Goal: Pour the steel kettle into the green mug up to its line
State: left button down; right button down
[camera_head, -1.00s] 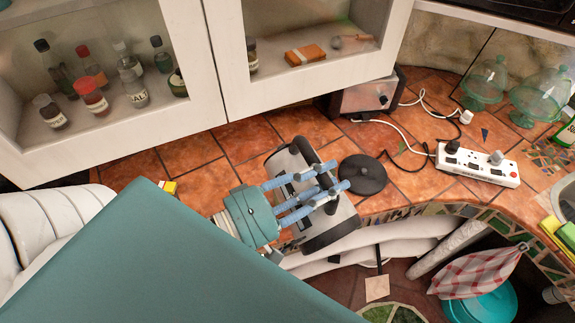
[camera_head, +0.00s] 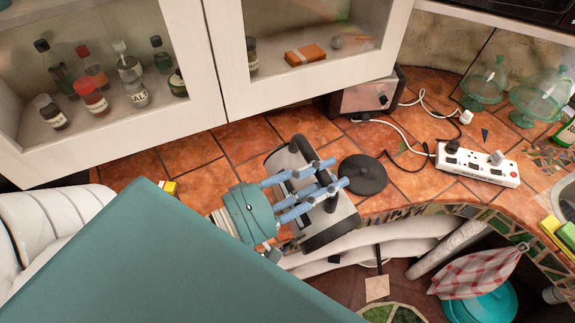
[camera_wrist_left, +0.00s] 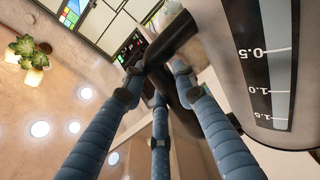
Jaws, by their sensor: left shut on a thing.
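The steel kettle (camera_head: 325,222), grey with a black handle and black trim, is at the middle of the head view near the counter's front edge. My left gripper (camera_head: 333,183), with blue ribbed fingers, is shut on it and hides part of it. In the left wrist view the fingertips (camera_wrist_left: 160,88) close around the black handle (camera_wrist_left: 172,38). The kettle's side there shows a dark level scale (camera_wrist_left: 262,60). I cannot tell whether the kettle touches the counter. The green mug is not seen in either view. My right gripper is not in view.
A round black base (camera_head: 363,175) lies just right of the kettle. A white power strip (camera_head: 477,165) with cables and green glass domes (camera_head: 485,82) stand farther right. A toaster-like appliance (camera_head: 367,97) is behind. Wall cabinets (camera_head: 225,60) overhang the back of the tiled counter (camera_head: 130,170).

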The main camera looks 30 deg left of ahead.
aim_at(336, 195)
pick_arm(q)
jog(key=shift+w+a+r, duration=0.1)
jog(key=shift+r, duration=0.3)
jog(key=shift+s+d, duration=0.45)
jog(key=shift+d, duration=0.35)
jog(key=shift+s+d, duration=0.45)
jog(key=shift+d, duration=0.35)
jog(key=shift+w+a+f+m, duration=0.4)
jog(key=shift+a+f+m, duration=0.1)
jog(key=shift+a+f, duration=0.3)
dwell(4.1)
jog(key=shift+w+a+r, duration=0.15)
dwell(1.0)
